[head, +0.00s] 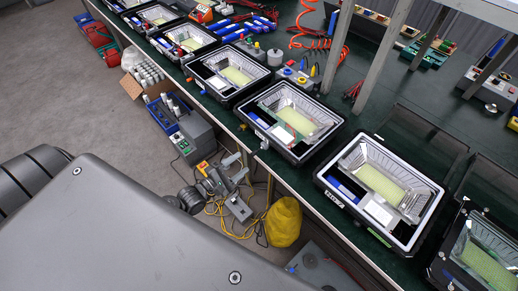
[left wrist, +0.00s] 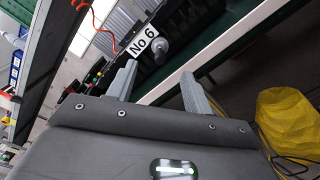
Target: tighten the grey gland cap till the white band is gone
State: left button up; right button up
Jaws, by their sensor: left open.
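The grey gland cap (left wrist: 160,55) shows in the left wrist view, beside a white "No 6" label (left wrist: 143,41) on a dark floodlight housing. It is small there, and I cannot make out a white band on it. My left gripper (left wrist: 158,72) is open, with its two grey fingers pointing toward the cap. The cap appears beyond the fingertips and between them, apart from both. In the head view my left gripper (head: 238,168) is below the bench's front edge, in front of the housings. My right gripper is in neither view.
A row of black-framed floodlight housings (head: 331,150) stands along the green bench (head: 292,176). A yellow bag (head: 283,222) lies below the bench, close to my left gripper, with yellow cable around it. Grey posts (head: 382,58) rise from the bench.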

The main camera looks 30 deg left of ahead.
aim_at(266, 145)
pick_arm(q)
jog(key=p+x, duration=0.1)
jog(key=x, duration=0.9)
jog(key=c, duration=1)
